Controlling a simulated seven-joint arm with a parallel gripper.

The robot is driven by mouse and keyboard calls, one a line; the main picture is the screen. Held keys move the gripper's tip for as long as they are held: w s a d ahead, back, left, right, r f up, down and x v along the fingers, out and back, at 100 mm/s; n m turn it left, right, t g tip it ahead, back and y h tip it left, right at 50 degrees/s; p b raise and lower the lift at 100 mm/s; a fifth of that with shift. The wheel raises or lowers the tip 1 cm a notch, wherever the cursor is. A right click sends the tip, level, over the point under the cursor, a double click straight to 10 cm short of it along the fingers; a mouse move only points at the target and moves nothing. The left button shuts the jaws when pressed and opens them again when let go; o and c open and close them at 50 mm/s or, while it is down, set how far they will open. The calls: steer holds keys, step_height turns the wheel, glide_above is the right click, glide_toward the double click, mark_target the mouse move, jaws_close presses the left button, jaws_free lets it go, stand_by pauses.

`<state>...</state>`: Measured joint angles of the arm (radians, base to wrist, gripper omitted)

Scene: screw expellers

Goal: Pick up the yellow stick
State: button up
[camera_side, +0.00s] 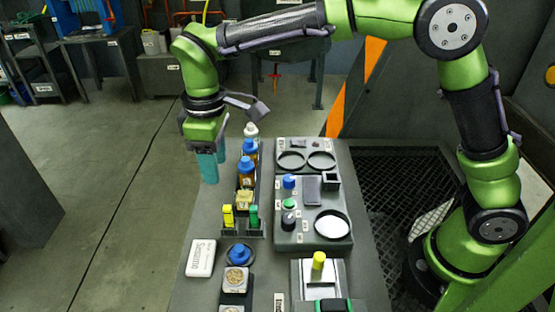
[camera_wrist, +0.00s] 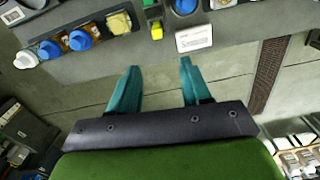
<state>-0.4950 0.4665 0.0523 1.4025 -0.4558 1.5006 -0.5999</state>
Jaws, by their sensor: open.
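The yellow stick (camera_side: 228,216) stands upright in a small dark holder (camera_side: 241,232) on the table, beside a green stick (camera_side: 253,216). In the wrist view the yellow stick (camera_wrist: 157,30) shows end-on near the top centre, and the green stick (camera_wrist: 152,11) is just above it. My gripper (camera_side: 215,172) is open and empty, pointing down near the table's left edge, behind and left of the stick in the side view. In the wrist view its teal fingers (camera_wrist: 160,66) are apart, with only floor seen between them. The gripper and the stick are not touching.
Blue-capped bottles (camera_side: 247,165) and a yellowish block (camera_side: 245,198) stand in a row behind the holder. A white labelled box (camera_side: 201,258) and a blue knob (camera_side: 239,253) are in front. A grey panel (camera_side: 284,238) is to the right, with a yellow-topped device (camera_side: 319,261) in front of it.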

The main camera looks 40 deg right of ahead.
steer(key=r, duration=0.2)
glide_toward(227, 207)
steer(key=shift+n, duration=0.4)
steer(key=f, duration=0.7)
steer(key=shift+w+a, duration=0.3)
steer(key=shift+a, duration=0.05)
steer(key=shift+s+d+f, duration=0.1)
steer(key=shift+f, duration=1.25)
steer(key=shift+s+d+f, duration=0.1)
steer(key=shift+f, duration=1.25)
steer(key=shift+c, duration=0.5)
jaws_close()
